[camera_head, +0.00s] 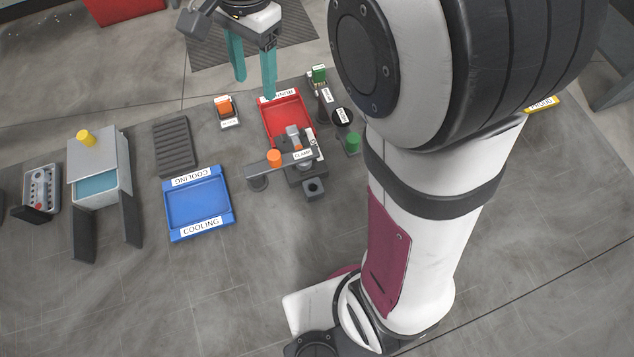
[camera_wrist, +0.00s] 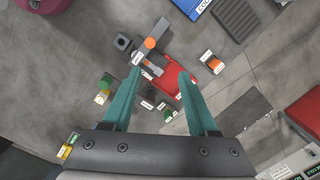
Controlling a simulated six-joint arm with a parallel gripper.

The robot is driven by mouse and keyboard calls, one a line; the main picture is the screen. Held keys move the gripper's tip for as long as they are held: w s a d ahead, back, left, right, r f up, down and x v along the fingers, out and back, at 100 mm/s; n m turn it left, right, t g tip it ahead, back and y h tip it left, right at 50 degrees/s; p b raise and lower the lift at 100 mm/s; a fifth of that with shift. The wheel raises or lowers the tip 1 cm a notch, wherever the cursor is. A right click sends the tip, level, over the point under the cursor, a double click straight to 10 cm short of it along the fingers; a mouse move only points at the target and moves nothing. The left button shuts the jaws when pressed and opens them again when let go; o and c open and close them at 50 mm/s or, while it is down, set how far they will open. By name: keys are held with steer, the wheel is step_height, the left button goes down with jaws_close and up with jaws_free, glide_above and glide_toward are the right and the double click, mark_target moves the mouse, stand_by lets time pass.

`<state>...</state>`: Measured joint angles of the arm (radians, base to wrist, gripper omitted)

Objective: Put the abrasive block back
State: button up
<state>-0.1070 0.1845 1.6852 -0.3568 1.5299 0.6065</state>
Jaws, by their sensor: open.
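My gripper (camera_head: 255,87) is open and empty, with two teal fingers pointing down above the floor area near the red tray (camera_head: 270,127). In the wrist view the gripper (camera_wrist: 160,73) frames part of the red tray (camera_wrist: 176,82) between its fingertips. A small orange block (camera_head: 224,105) sits on a white labelled base left of the tray; it also shows in the wrist view (camera_wrist: 214,64). A green-topped block (camera_head: 319,74) stands right of the tray.
A clamp fixture (camera_head: 304,172) with an orange knob stands at the tray's near end. A blue cooling tray (camera_head: 170,208), a dark ribbed pad (camera_head: 174,146) and a grey machine (camera_head: 98,165) with a yellow knob stand to the left. The floor in front is clear.

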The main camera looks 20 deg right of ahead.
steer(key=s+d+f+n, duration=0.1)
steer(key=s+f+n, duration=0.1)
steer(key=s, duration=0.9)
steer(key=s+d+f+n, duration=0.1)
steer(key=s+f+n, duration=0.2)
steer(key=s, duration=0.8)
steer(key=shift+s+d+f+n+y, duration=0.2)
steer(key=shift+s+n+y, duration=0.1)
steer(key=shift+y, duration=0.1)
